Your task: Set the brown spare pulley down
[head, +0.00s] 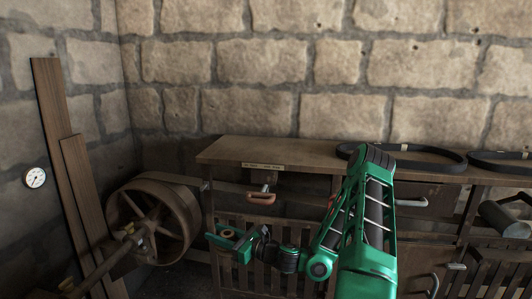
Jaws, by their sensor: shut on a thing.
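My gripper (221,243), at the end of my green arm, is low in front of the workbench, to the right of the large brown wheel. Its jaws are shut on a small round brown part with a hole, which looks like the brown spare pulley (228,234). The pulley is small in the picture and partly hidden by the green jaws. It is held below the level of the bench top, and I see no surface touching it.
The workbench (260,152) has clear top on its left half. Black belts (420,163) lie on its right. A large spoked brown wheel (184,212) stands at left with a shaft. Planks (55,120) lean on the wall near a gauge (35,177). A brown handle (262,198) juts from the bench front.

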